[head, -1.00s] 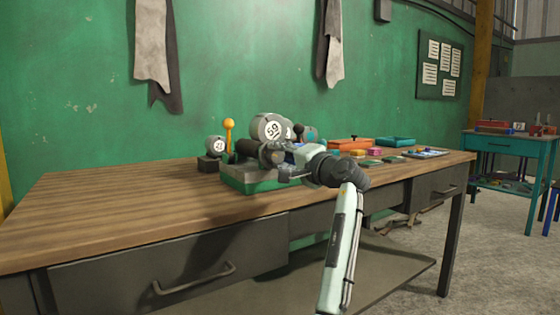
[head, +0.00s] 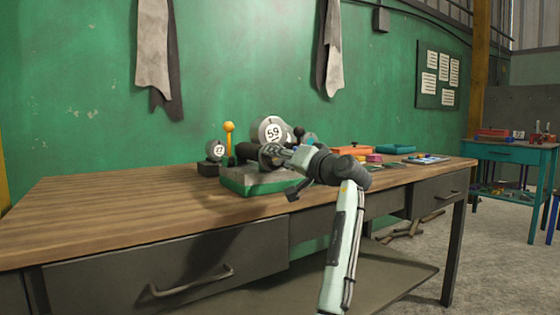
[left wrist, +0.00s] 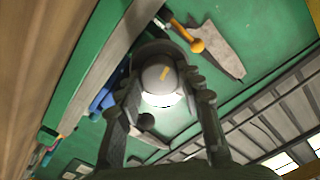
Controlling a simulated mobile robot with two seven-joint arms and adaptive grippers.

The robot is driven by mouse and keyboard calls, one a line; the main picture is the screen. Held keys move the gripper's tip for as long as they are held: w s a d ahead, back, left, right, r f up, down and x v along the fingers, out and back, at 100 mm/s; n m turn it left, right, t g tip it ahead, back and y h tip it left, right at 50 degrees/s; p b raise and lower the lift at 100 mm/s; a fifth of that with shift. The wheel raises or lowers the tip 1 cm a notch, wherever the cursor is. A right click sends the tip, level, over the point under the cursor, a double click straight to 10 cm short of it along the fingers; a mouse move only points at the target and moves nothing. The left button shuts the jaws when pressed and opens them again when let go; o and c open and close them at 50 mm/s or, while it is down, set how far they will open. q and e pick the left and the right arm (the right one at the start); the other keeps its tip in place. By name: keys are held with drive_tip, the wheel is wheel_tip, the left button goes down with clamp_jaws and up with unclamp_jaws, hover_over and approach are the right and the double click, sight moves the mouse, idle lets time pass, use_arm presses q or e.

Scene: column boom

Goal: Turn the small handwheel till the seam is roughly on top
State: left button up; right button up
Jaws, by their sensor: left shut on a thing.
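The machine with a green base (head: 253,184) stands on the wooden bench, with a large round grey dial marked 59 (head: 272,133). My left gripper (head: 271,155) is at the front of the machine, below that dial. In the left wrist view, the gripper's fingers (left wrist: 163,98) are on either side of a round grey part, which I take to be the small handwheel (left wrist: 158,73), and are shut on it. I cannot tell whether that is the seam. In the head view the gripper hides the handwheel. My right gripper is not in view.
A small dial marked 27 (head: 215,150) and a yellow-knobbed lever (head: 229,128) stand left of the gripper. An orange tray (head: 352,150) and a teal tray (head: 396,149) lie to the right. The bench (head: 120,205) is clear at left.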

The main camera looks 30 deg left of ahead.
use_arm(q)
drive_tip(key=shift+f, duration=0.1)
idle(0.3)
drive_tip(key=o, duration=1.2)
drive_tip(key=shift+c, duration=0.2)
drive_tip(key=shift+d, duration=0.15)
drive_tip(key=v, duration=1.2)
drive_tip(key=shift+s, duration=0.1)
